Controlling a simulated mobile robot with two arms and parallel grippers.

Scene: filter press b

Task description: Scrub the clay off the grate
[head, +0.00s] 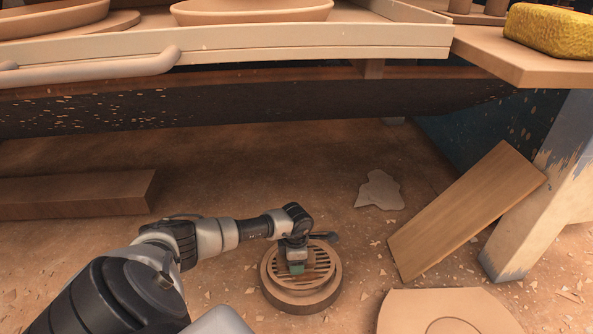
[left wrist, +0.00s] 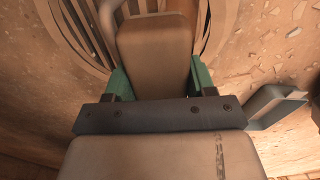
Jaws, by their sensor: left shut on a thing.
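The round slotted grate (head: 322,262) sits on a thick tan ring on the floor in the head view. Its curved slats (left wrist: 222,22) fill the top of the left wrist view. My left gripper (head: 296,268) points down over the grate, its green fingertips close above or at the slats. In the left wrist view the gripper (left wrist: 158,82) is shut on a tan block (left wrist: 155,45) that lies between its fingers. The block hides the middle of the grate, and I cannot tell whether it touches the slats. Clay is not clearly distinguishable from the tan grate. My right gripper is out of view.
A yellow sponge (head: 548,30) lies on a shelf at top right. A wooden board (head: 465,212) leans by a post (head: 535,205). A pale flat patch (head: 380,190), scattered chips and a tan slab (head: 405,312) lie on the floor. A low beam (head: 75,194) lies left.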

